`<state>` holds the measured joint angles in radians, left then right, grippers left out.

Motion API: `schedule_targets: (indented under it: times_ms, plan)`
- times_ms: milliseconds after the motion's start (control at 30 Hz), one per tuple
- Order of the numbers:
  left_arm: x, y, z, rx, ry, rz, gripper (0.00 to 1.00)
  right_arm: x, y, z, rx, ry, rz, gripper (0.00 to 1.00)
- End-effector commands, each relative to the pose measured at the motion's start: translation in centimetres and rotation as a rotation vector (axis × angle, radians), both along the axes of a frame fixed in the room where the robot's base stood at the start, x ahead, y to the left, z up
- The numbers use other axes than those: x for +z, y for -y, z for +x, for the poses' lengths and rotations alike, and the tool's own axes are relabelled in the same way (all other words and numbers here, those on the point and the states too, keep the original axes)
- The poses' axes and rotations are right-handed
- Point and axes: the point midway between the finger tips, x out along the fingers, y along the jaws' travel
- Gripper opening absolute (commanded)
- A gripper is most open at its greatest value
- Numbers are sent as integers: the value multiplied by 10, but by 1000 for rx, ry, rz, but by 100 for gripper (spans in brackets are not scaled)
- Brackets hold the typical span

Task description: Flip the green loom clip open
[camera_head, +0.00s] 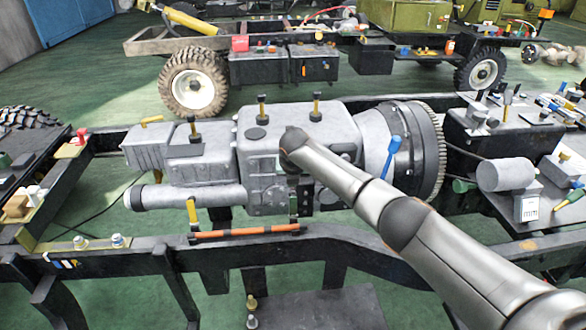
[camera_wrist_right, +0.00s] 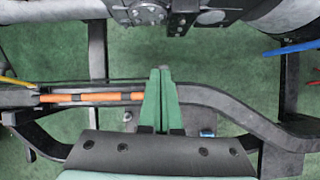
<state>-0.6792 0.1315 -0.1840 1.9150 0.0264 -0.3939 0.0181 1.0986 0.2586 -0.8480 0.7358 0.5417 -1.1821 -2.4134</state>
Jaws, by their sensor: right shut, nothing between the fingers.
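The orange loom (camera_head: 245,233) lies along the near chassis rail, with a raised yellow clip (camera_head: 192,212) at its left end. The green loom clip (camera_head: 293,205) is at the loom's right end, small and dark, and seems to stand upright. My right arm reaches in from the right, its end above this clip. My right gripper (camera_wrist_right: 160,70) shows in the wrist view with its green fingers shut together and empty, over the right end of the loom (camera_wrist_right: 95,98). The fingers hide the clip there, so I cannot tell whether they touch it. My left gripper is not in view.
The grey gearbox (camera_head: 260,140) stands just behind the loom, with a blue lever (camera_head: 391,155) at its right. The dark chassis rail (camera_head: 130,264) runs across the front. Parts crowd the right-hand tray (camera_head: 500,135). Green floor is clear between the frames.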

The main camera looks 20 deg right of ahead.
Motion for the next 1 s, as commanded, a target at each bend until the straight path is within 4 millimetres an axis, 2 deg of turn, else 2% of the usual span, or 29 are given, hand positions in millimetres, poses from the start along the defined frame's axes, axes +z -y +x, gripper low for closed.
schedule_targets:
  times_ms: [100, 633, 800, 1000]
  plan:
    - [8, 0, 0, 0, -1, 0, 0, 15, -1, -7, 2, 2, -2, 0]
    - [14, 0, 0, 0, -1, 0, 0, 85, -13, -43, 0, 2, -1, 0]
    - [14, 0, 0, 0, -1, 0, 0, 96, -16, -49, 0, 1, 0, 0]
    - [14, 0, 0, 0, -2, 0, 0, 98, -16, -51, -1, -1, 0, 0]
